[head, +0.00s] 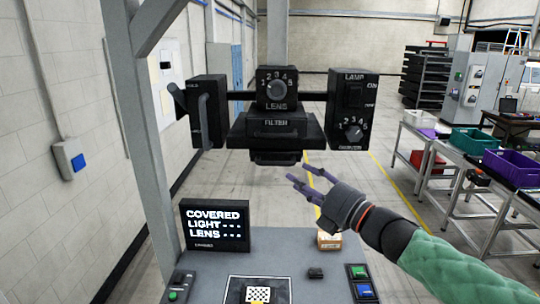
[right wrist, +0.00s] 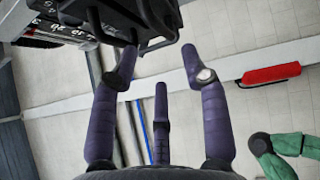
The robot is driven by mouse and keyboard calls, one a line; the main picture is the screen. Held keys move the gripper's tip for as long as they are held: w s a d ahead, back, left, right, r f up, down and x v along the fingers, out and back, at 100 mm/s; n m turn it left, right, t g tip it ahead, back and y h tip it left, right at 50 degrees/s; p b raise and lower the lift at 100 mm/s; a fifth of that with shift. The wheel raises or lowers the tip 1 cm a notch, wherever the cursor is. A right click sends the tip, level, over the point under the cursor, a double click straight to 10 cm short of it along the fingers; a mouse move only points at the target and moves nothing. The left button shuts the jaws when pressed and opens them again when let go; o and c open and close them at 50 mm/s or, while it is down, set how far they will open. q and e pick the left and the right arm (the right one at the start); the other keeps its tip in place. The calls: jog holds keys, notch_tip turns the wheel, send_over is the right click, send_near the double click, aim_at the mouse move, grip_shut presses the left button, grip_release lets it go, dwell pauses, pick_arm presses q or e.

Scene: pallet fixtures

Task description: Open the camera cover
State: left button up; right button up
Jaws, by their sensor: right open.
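The black camera unit hangs on a bar, with a LENS dial block (head: 277,88) above a FILTER housing (head: 275,127). A smaller dark piece (head: 276,157) sits under the housing; I cannot tell for sure whether it is the cover. The screen (head: 214,226) reads COVERED, with dashes after LIGHT and LENS. My right gripper (head: 303,180) is open and empty, its purple fingers below and right of the housing. In the right wrist view, its spread fingers (right wrist: 148,55) reach toward a black housing with a wire handle (right wrist: 155,35). Contact cannot be told. My left gripper is out of view.
A LAMP box (head: 352,108) hangs right of the camera, and a box with a lever (head: 207,112) hangs left. Below is a grey bench (head: 320,268) with buttons and a checkered target (head: 258,294). A grey post (head: 140,130) stands left. Tables with bins (head: 512,166) stand right.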

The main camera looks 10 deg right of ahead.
aim_at(276, 163)
jog(key=p+x, duration=0.1)
jog(key=x, duration=0.9)
jog(key=shift+p, duration=0.35)
jog(key=shift+s, duration=0.1)
grip_shut()
